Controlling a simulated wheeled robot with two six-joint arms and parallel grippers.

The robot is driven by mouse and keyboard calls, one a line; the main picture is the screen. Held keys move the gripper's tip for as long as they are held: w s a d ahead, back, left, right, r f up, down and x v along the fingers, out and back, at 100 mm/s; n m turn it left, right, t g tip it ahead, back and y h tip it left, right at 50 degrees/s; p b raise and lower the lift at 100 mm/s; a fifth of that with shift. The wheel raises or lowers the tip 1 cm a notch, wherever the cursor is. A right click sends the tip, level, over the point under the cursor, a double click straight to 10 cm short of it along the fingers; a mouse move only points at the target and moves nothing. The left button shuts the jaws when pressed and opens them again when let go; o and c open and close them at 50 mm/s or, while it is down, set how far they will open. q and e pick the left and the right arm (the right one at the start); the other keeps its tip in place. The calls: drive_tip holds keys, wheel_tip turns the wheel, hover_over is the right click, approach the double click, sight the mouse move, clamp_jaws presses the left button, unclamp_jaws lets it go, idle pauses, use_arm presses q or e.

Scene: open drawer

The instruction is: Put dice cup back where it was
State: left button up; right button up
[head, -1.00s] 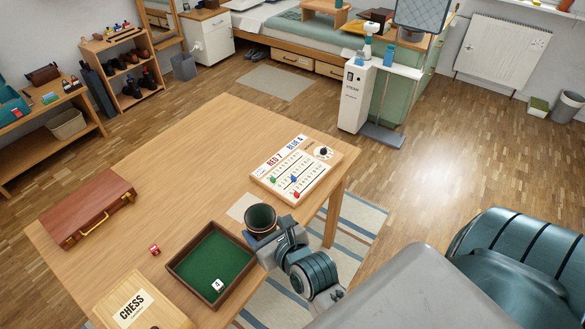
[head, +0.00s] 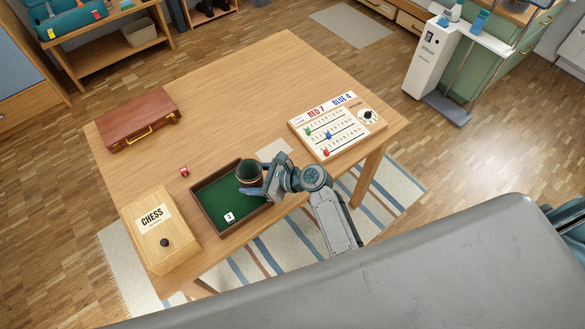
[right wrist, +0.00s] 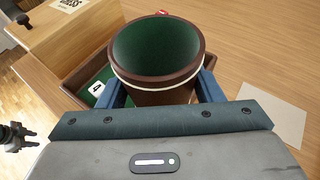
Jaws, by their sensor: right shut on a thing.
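The dice cup (head: 249,175) is brown with a green inside and a pale band. It is upright, mouth up, at the right end of the green-lined tray (head: 208,227), over the green or on it; I cannot tell which. My right gripper (head: 254,190) is shut on the cup from the right. In the right wrist view the cup (right wrist: 155,62) sits between the blue fingers, the tray (right wrist: 72,73) behind it. A pale square (head: 273,150) lies bare on the table.
A scoreboard (head: 337,126) stands right of the pale square. A red die (head: 184,172) lies left of the tray. A chess box (head: 160,232) and a brown case (head: 139,119) are on the left of the table (head: 240,95). The table's middle is clear.

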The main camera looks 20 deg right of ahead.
drive_tip(key=w+d+b, duration=0.1)
drive_tip(key=d+b, duration=0.1)
drive_tip(key=d, duration=0.2)
drive_tip(key=w+d+f+b, duration=0.1)
drive_tip(key=d+b, duration=0.2)
drive_tip(key=d, duration=0.1)
drive_tip(key=w+d+f+b, duration=0.1)
drive_tip(key=d+b, duration=0.1)
drive_tip(key=d, duration=0.1)
drive_tip(key=shift+w+d+b, duration=0.3)
drive_tip(key=shift+d+b, duration=0.05)
drive_tip(key=shift+d, duration=0.05)
drive_tip(key=shift+w+d+r+b, duration=0.15)
drive_tip(key=shift+d+r+b, duration=0.15)
drive_tip(key=shift+d, duration=0.25)
wheel_tip(320, 180, down, 3)
drive_tip(key=b, duration=0.4)
drive_tip(key=shift+f+b, duration=0.2)
drive_tip(key=shift+b, duration=0.2)
drive_tip(key=shift+f, duration=0.1)
drive_tip(key=o, duration=1)
